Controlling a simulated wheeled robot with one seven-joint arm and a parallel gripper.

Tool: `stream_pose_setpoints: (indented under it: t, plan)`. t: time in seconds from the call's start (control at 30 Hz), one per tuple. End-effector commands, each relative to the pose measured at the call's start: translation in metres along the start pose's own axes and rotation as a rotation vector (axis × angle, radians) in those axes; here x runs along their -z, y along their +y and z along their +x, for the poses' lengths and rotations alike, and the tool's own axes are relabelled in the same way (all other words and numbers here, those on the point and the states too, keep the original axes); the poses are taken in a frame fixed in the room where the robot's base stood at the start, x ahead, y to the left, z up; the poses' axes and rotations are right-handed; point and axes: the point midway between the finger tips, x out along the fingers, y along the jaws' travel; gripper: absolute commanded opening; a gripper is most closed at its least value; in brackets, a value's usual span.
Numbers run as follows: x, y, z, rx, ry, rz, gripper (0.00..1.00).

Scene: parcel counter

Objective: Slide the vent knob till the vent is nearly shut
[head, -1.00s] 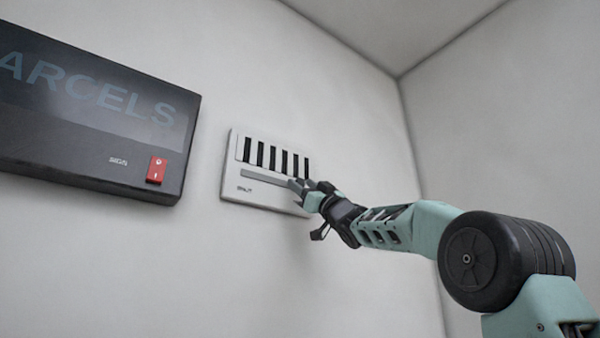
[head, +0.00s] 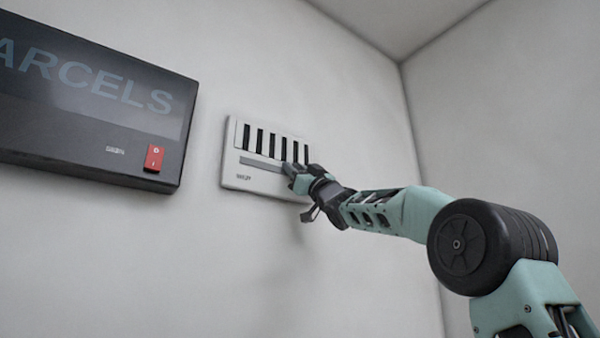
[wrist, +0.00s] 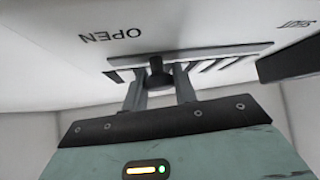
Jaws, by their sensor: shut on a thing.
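The white vent panel (head: 233,175) is on the wall, with a row of upright dark openings between white slats. A grey horizontal slot (head: 262,164) runs below them. My gripper (head: 288,171) is at the right part of this slot and hides the knob in the head view. In the wrist view, my gripper's two fingers (wrist: 159,84) are shut on the dark knob (wrist: 157,68), one finger on each side. The panel shows upside down there, with "OPEN" (wrist: 112,36) at the left and "SHUT" (wrist: 295,24) at the right edge. The vent's dark openings still show clearly.
A dark sign box (head: 90,110) reading "PARCELS" hangs left of the vent, with a red rocker switch (head: 154,158) at its lower right. Bare wall (head: 210,250) lies below. A room corner is to the right.

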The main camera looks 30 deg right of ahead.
Motion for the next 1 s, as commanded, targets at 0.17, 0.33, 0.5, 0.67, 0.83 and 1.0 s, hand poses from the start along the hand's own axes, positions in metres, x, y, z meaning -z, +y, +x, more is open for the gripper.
stream_pose_setpoints:
  t: [0.17, 0.33, 0.5, 0.67, 0.83, 1.0]
  plan:
    - [0.009, -0.055, 0.006, 0.007, 0.008, 0.006, 0.0]
    - [0.017, -0.092, 0.015, 0.005, 0.007, 0.006, 0.0]
    - [0.021, -0.107, 0.019, 0.003, 0.004, 0.003, 0.0]
    - [0.022, -0.107, 0.02, 0.002, 0.002, 0.002, 0.0]
    - [0.022, -0.107, 0.02, 0.002, 0.002, 0.002, 0.3]
    - [0.022, -0.107, 0.02, 0.001, 0.002, 0.002, 0.5]
